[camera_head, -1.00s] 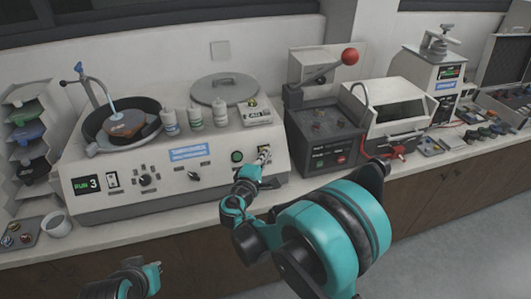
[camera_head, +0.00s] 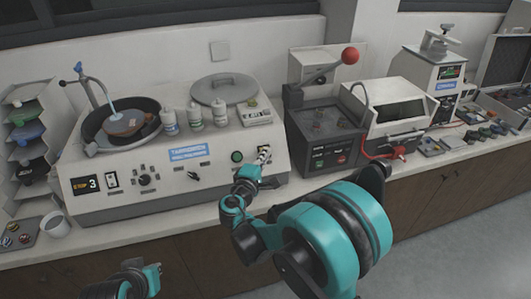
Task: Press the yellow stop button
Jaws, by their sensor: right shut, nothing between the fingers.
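The polishing machine (camera_head: 215,180) stands on the left of the counter, with a sloped front panel. Its green button (camera_head: 237,156) shows on the right of that panel. Just right of it, my right gripper (camera_head: 262,158) is shut and empty, with its tips at a dark square plate. The tips cover most of the yellow stop button there, and I cannot make out its face. The machine's display (camera_head: 84,185) reads STOP 3 in orange.
A dark press with a red ball lever (camera_head: 350,57) stands close to the right of the machine. Three small bottles (camera_head: 194,119) and a round grey lid (camera_head: 222,90) sit on the machine's top. A white cup (camera_head: 56,224) stands at the left.

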